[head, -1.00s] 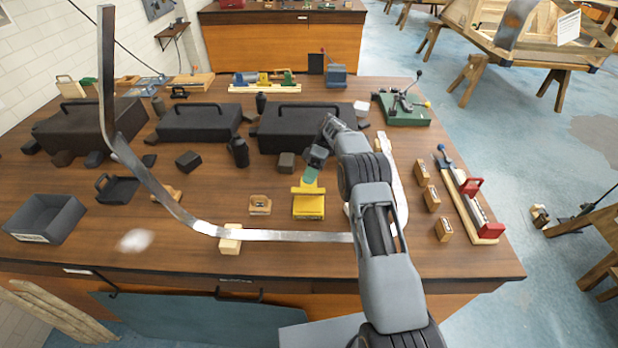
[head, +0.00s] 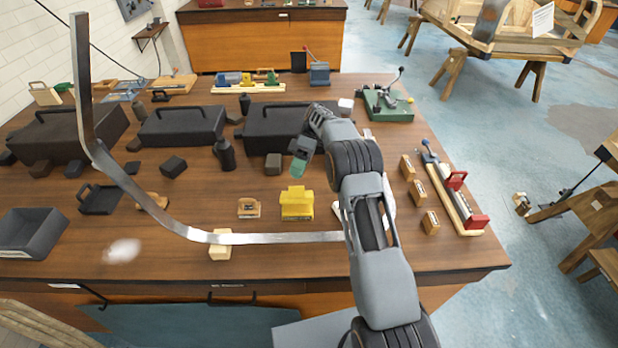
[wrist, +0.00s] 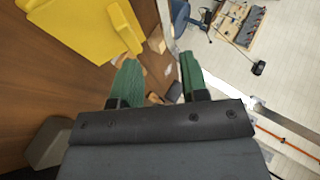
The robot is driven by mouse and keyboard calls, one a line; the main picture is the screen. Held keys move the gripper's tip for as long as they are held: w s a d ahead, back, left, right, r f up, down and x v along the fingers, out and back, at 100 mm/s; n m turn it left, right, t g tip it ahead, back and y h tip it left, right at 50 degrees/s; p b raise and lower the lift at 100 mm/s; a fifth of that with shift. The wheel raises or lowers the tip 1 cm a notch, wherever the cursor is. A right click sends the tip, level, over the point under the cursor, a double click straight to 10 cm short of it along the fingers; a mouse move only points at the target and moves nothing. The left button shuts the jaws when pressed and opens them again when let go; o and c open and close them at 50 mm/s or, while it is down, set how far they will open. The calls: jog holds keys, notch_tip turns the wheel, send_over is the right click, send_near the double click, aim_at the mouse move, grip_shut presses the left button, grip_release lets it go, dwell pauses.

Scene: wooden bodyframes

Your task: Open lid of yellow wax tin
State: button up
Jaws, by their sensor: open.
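The yellow wax tin (head: 297,207) stands on the workbench, left of my forearm in the head view. A raised yellow part shows at its top; I cannot tell for sure how far the lid is open. My gripper (head: 298,170) is just behind and above the tin, apart from it in this view. In the wrist view the tin (wrist: 75,28) fills the upper left, with a yellow tab near the left fingertip. My gripper (wrist: 158,62) has its two green fingers spread with nothing between them. Whether a finger touches the tab is unclear.
A bent metal strip (head: 135,190) arches across the left front of the workbench (head: 180,255). A small wooden block (head: 248,208) is left of the tin. Dark cases (head: 285,125) stand behind it. Several wooden blocks (head: 417,193) and a red-ended tool (head: 455,195) lie right.

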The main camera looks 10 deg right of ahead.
jog(key=s+r+b, duration=0.2)
jog(key=s+r, duration=0.2)
jog(key=s, duration=0.2)
jog(key=s+d+r+b, duration=0.1)
jog(key=s+r+b, duration=0.1)
jog(key=s+r, duration=0.2)
jog(key=shift+s+d+r+b, duration=0.15)
jog(key=shift+s+r+b, duration=0.2)
jog(key=shift+s, duration=1.3)
